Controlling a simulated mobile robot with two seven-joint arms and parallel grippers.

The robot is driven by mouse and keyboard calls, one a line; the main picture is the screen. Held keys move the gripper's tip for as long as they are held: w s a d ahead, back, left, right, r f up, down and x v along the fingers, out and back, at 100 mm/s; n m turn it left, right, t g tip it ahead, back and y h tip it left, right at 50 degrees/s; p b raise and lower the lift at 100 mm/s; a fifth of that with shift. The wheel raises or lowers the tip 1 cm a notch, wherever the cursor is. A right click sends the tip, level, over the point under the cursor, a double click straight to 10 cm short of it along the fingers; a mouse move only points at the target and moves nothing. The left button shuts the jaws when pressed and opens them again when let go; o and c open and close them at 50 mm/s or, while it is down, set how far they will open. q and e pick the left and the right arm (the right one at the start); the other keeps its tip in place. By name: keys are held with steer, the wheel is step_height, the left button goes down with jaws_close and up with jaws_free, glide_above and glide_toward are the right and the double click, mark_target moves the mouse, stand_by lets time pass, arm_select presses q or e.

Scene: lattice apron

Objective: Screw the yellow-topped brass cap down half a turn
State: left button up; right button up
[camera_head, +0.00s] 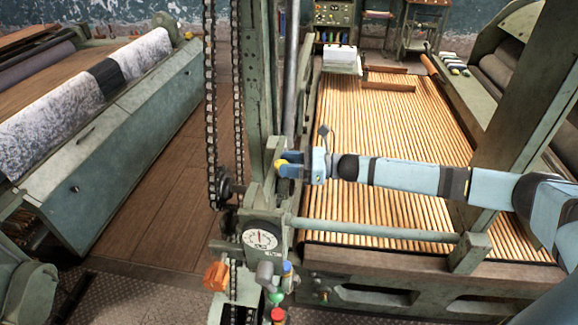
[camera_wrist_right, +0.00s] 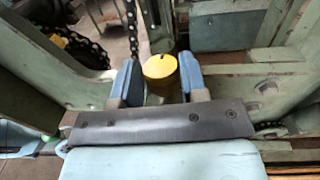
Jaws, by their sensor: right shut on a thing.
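The yellow-topped brass cap (camera_head: 281,163) sits on the green machine post in the head view. In the right wrist view its round yellow top (camera_wrist_right: 160,66) shows a dark mark near its far edge. My right gripper (camera_head: 288,168) reaches in from the right and is shut on the cap. Its blue fingers (camera_wrist_right: 158,82) stand on either side of the cap in the wrist view. The brass sides of the cap and what lies under it are mostly hidden. My left gripper is not in view.
A round dial gauge (camera_head: 263,238) and several coloured knobs (camera_head: 277,297) sit below the cap. A hanging chain (camera_head: 211,120) runs close on the left. A slatted wooden lattice (camera_head: 400,215) lies under my right arm. A horizontal green bar (camera_head: 375,228) crosses in front.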

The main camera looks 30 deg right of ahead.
steer(key=t, duration=0.1)
steer(key=m+t+h+b, duration=0.1)
steer(key=m+h, duration=0.1)
steer(key=shift+s+a+f+t+b, duration=0.2)
steer(key=shift+s+f+t+b, duration=0.05)
steer(key=shift+t+b, duration=0.15)
steer(key=shift+r+m+t+h, duration=0.2)
steer(key=shift+m+t+h, duration=0.3)
steer(key=shift+m+h, duration=0.1)
steer(key=o, duration=0.9)
steer(key=shift+b+v, duration=2.05)
steer(key=shift+v, duration=4.85)
